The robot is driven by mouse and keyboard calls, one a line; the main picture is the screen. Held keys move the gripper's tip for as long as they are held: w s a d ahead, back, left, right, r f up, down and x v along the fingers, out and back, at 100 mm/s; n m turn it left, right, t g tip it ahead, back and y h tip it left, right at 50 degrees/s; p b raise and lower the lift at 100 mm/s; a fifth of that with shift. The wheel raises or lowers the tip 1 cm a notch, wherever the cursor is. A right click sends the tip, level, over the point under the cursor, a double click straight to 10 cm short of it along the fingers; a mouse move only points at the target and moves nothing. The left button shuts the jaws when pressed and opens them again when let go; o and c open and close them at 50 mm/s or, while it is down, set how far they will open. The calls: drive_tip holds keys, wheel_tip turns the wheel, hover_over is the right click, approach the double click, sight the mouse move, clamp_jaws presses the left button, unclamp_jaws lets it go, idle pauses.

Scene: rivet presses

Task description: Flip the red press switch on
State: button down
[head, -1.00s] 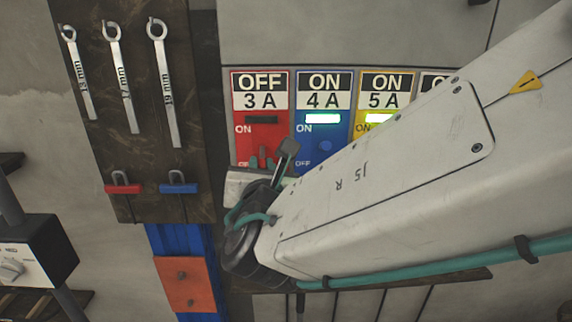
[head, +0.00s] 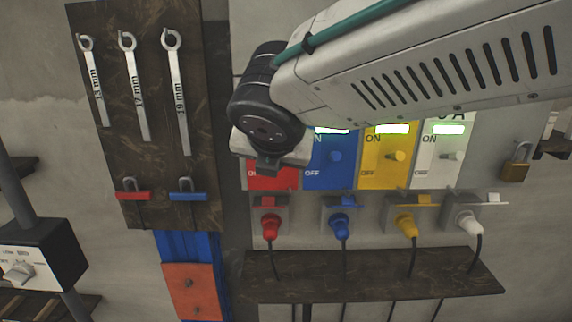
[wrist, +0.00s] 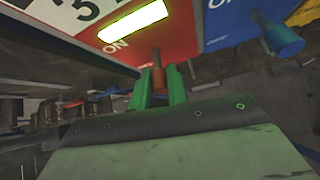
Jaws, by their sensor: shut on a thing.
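The red press panel (head: 275,180) is mostly hidden behind my arm in the head view; its lower part shows. In the wrist view the red panel (wrist: 178,22) fills the upper middle. Its lamp (wrist: 133,20) is lit bright, with the word ON just below. The red switch lever (wrist: 157,72) sticks out near the ON mark, between the green fingers of my gripper (wrist: 162,90). My gripper is shut on the lever. The fingertips are not clear in the head view.
To the right are the blue panel (head: 328,172), yellow panel (head: 375,172) and white panel (head: 430,172), with lit lamps. Below are the red plug (head: 270,228), other plugs and a dark shelf (head: 370,278). A wrench board (head: 115,165) stands left.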

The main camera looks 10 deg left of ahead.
drive_tip(key=shift+w+r+g, duration=0.1)
drive_tip(key=shift+r+g, duration=0.2)
drive_tip(key=shift+g, duration=0.2)
drive_tip(key=shift+r, duration=0.1)
drive_tip(key=c, duration=1.4)
unclamp_jaws()
drive_tip(key=shift+o, duration=0.2)
drive_tip(key=v, duration=0.7)
drive_tip(key=shift+r, duration=0.35)
